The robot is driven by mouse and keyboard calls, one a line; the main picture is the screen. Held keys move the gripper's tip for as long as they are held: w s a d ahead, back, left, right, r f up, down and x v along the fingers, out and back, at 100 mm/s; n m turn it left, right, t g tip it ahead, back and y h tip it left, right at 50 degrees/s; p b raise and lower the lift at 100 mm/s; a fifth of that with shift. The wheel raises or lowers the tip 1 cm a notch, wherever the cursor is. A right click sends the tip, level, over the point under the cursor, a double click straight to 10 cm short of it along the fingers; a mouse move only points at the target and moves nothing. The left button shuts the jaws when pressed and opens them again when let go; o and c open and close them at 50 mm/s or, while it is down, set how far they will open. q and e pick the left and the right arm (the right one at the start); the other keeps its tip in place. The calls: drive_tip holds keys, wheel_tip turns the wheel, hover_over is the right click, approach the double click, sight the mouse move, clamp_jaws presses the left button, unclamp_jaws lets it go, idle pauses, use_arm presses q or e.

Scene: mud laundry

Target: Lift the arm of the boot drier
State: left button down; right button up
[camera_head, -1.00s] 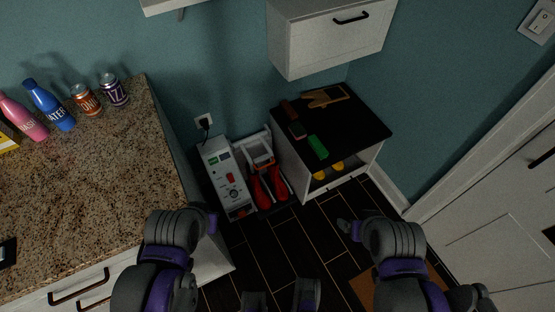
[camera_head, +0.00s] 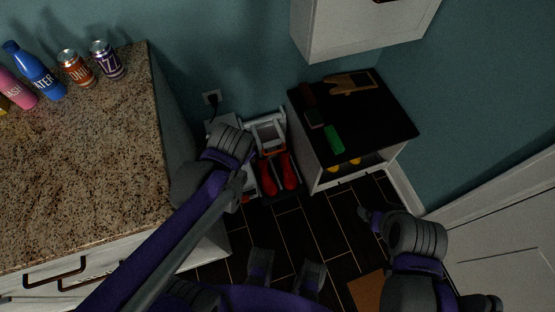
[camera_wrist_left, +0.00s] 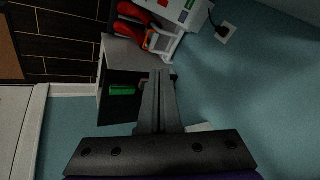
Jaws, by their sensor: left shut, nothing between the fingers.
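The boot drier stands on the floor against the wall. Its white control box (camera_head: 219,124) is mostly hidden by my left arm in the head view. Its pale frame-like arm (camera_head: 268,131), with an orange part, shows beside the box, with red boots (camera_head: 280,175) below. In the left wrist view the drier's frame (camera_wrist_left: 165,42), boots (camera_wrist_left: 130,28) and control box (camera_wrist_left: 186,12) show at the top. My left gripper (camera_wrist_left: 159,73) is shut and empty, apart from the drier in the picture. My right gripper (camera_head: 368,217) is on the right; its jaws are unclear.
A white cabinet with a black top (camera_head: 372,135) stands right of the drier, holding a green item (camera_head: 334,139) and brushes. A granite counter (camera_head: 90,170) with bottles and cans is left. A white wall cabinet (camera_head: 360,28) hangs above.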

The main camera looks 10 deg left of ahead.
use_arm(q)
drive_tip(key=w+d+f+m+t+y+b, duration=0.1)
drive_tip(key=w+f+m+y+b, duration=0.1)
drive_tip(key=w+f+m+b, duration=0.75)
drive_tip(key=w+d+f+m+y, duration=0.15)
drive_tip(key=w+f, duration=0.55)
drive_tip(key=f, duration=0.7)
drive_tip(key=d+f+m+t+b, duration=0.1)
drive_tip(key=f+m, duration=0.3)
drive_tip(key=f, duration=0.6)
drive_tip(key=w+d+f+m+t+y+b, duration=0.1)
drive_tip(key=f+m+b, duration=0.3)
drive_tip(key=f, duration=0.6)
drive_tip(key=w+d+f+m+t+b, duration=0.1)
drive_tip(key=d+f+m+b, duration=0.2)
drive_tip(key=f, duration=0.7)
drive_tip(key=shift+d+f+m, duration=0.2)
drive_tip(key=shift+m, duration=0.5)
use_arm(e)
wheel_tip(320, 180, down, 21)
drive_tip(key=shift+w+g, duration=0.4)
drive_tip(key=shift+w, duration=0.05)
use_arm(q)
drive_tip(key=shift+w, duration=0.15)
